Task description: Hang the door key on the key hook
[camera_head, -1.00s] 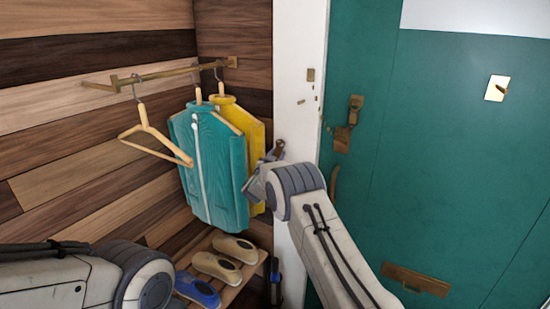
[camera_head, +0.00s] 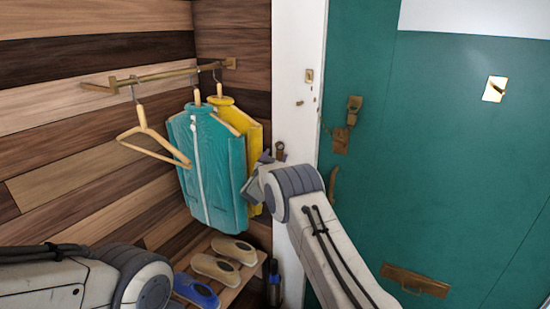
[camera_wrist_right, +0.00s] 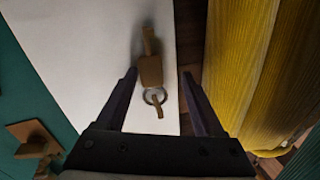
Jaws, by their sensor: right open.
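In the right wrist view, the door key (camera_wrist_right: 150,72) shows as a brown tag with a metal ring and a narrow brown part beyond it. It lies between the fingers of my right gripper (camera_wrist_right: 159,76), which are open with a gap on both sides. The ring meets a small brass peg, likely the key hook (camera_wrist_right: 158,110), against the white post; I cannot tell surely whether the ring is around it. In the head view, my right gripper (camera_head: 263,160) is beside the post, next to a small brown piece (camera_head: 280,150). My left gripper is out of view.
The teal door (camera_head: 440,150) with brass fittings is right of the white post (camera_head: 296,110). Teal (camera_head: 215,165) and yellow (camera_head: 252,135) jackets hang close left of my right gripper. An empty hanger (camera_head: 145,130) hangs further left; shoes (camera_head: 215,267) are below.

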